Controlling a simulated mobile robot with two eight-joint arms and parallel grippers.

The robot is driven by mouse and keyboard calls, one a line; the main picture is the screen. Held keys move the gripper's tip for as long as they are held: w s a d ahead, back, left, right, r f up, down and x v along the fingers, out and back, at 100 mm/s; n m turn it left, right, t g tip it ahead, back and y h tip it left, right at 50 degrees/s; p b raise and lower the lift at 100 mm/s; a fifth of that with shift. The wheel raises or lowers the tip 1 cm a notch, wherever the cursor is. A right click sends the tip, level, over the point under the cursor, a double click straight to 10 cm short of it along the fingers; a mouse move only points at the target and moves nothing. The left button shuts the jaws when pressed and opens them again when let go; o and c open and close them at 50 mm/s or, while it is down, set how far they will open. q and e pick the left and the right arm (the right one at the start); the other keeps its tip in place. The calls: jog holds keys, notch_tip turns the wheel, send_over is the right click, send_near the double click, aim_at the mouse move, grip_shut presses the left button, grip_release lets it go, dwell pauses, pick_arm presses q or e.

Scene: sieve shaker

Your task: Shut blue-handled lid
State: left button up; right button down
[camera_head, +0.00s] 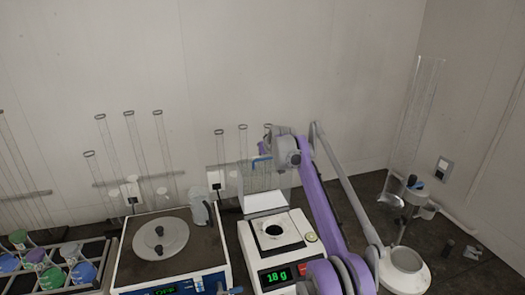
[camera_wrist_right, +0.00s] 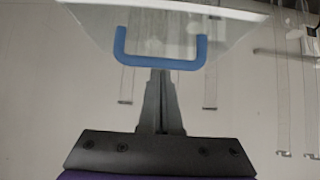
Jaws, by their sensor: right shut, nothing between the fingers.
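The lid (camera_head: 268,182) is a clear panel standing raised at the back of the white balance (camera_head: 250,250). Its blue handle (camera_head: 261,158) is at the upper edge, and it also shows as a blue U-shaped bar in the right wrist view (camera_wrist_right: 160,63). The pan opening of the balance is uncovered. My right gripper (camera_wrist_right: 160,77) is shut and empty, with its fingertips right at the middle of the handle bar. I cannot tell whether they touch it. In the head view the fingertips are too small to make out. My left gripper is not in view.
A hotplate-like device (camera_head: 130,270) with a round plate stands left of the balance. A rack (camera_head: 93,250) with colored-capped containers is at far left. A white ring-shaped base (camera_head: 405,262) with a stand is at right. Tall glass tubes line the wall.

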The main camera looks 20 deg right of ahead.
jog(key=shift+s, duration=0.65)
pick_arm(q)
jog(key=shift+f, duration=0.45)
pick_arm(e)
jog(key=shift+w+f, duration=0.1)
jog(key=shift+w, duration=0.1)
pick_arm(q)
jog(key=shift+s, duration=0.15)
pick_arm(e)
jog(key=shift+s, duration=0.1)
